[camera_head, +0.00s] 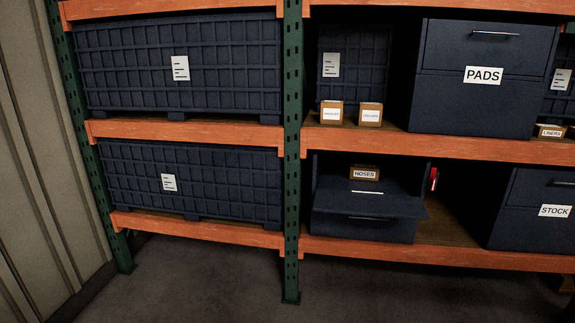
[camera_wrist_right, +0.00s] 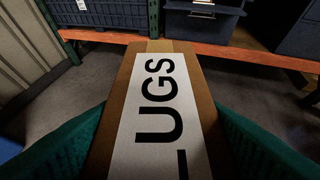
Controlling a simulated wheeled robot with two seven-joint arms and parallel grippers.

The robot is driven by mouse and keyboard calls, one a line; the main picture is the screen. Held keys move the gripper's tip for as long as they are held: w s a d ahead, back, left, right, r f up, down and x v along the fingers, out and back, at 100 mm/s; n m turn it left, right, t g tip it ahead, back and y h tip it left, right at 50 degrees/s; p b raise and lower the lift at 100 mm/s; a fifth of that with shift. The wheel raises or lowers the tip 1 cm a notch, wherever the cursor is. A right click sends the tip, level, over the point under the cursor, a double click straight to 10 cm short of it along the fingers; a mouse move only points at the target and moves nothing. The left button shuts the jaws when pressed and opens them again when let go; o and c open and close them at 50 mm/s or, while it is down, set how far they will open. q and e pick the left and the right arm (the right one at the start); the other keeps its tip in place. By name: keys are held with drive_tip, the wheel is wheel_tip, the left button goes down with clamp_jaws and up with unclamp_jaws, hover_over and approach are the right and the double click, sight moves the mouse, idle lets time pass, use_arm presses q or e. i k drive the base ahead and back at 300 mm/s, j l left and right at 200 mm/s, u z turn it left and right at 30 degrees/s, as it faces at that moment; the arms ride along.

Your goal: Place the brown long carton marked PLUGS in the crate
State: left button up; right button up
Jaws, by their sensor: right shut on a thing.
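The brown long carton (camera_wrist_right: 205,100) marked PLUGS fills the middle of the right wrist view. Its white label shows the letters UGS, and the rest of the word is cut off. My right gripper (camera_wrist_right: 157,135) is shut on the carton, with a green finger along each side. It holds the carton in front of the racking, above the floor. Neither gripper shows in the head view. I cannot tell which container is the task's crate; dark ribbed crates stand on the left shelves, an upper one (camera_head: 230,65) and a lower one (camera_head: 225,185).
An orange-beamed rack with a green post (camera_head: 292,150) stands ahead. A PADS cabinet (camera_head: 440,100), a STOCK cabinet (camera_head: 515,235) and an open bin with a HOSES carton (camera_head: 365,173) are at right. A blue thing (camera_wrist_right: 8,149) shows at the wrist view's left edge.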

sight(365, 189)
drive_tip(key=i+z, duration=0.1)
drive_tip(key=i, duration=0.95)
drive_tip(key=i+j+z, duration=0.1)
drive_tip(key=i, duration=0.95)
drive_tip(key=i+l, duration=0.1)
drive_tip(key=i, duration=1.55)
drive_tip(key=l+z, duration=0.05)
drive_tip(key=l, duration=0.05)
